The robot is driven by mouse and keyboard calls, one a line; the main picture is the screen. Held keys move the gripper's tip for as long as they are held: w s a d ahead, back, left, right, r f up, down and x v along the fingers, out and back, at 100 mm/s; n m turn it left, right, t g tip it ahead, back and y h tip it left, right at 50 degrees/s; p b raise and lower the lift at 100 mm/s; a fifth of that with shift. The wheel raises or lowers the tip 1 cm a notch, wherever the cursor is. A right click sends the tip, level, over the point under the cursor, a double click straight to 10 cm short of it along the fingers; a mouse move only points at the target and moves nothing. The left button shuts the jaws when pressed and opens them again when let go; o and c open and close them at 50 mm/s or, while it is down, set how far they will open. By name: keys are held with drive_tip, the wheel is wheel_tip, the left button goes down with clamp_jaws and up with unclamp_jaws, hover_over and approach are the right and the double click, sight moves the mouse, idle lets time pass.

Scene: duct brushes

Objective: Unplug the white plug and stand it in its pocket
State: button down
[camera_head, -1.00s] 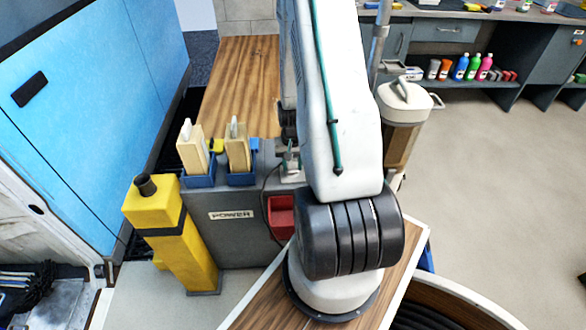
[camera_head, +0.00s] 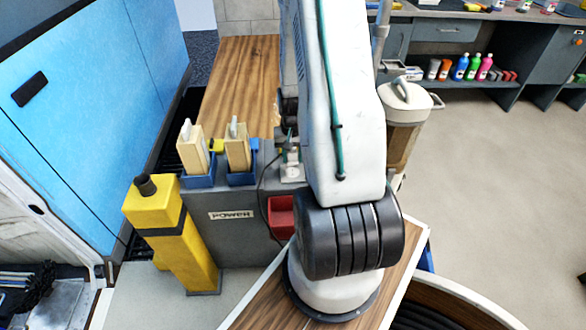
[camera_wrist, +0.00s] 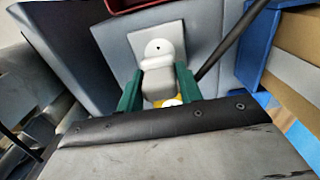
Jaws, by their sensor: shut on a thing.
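In the wrist view, the white plug (camera_wrist: 157,80) is between the green fingers of my gripper (camera_wrist: 157,92), which is shut on it. The pale socket plate (camera_wrist: 185,40) lies just beyond, and its round white face with a small dark hole shows past the plug. I cannot tell how wide any gap between plug and socket is. In the head view, the socket plate (camera_head: 292,173) is on top of the grey power cabinet (camera_head: 232,235); my arm mostly hides the gripper and plug. A red open pocket (camera_head: 281,216) is on the cabinet's front, below the plate.
Two blue holders (camera_head: 198,181) with beige brushes stand left of the socket plate. A dark cable (camera_head: 262,180) hangs beside it. A yellow post (camera_head: 172,235) stands front left. A wooden top (camera_head: 240,80) lies behind, and a beige canister (camera_head: 404,105) stands right.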

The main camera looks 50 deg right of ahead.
sight(293, 151)
drive_tip(key=shift+r, duration=0.5)
drive_tip(key=shift+r, duration=1.55)
drive_tip(key=shift+s, duration=0.1)
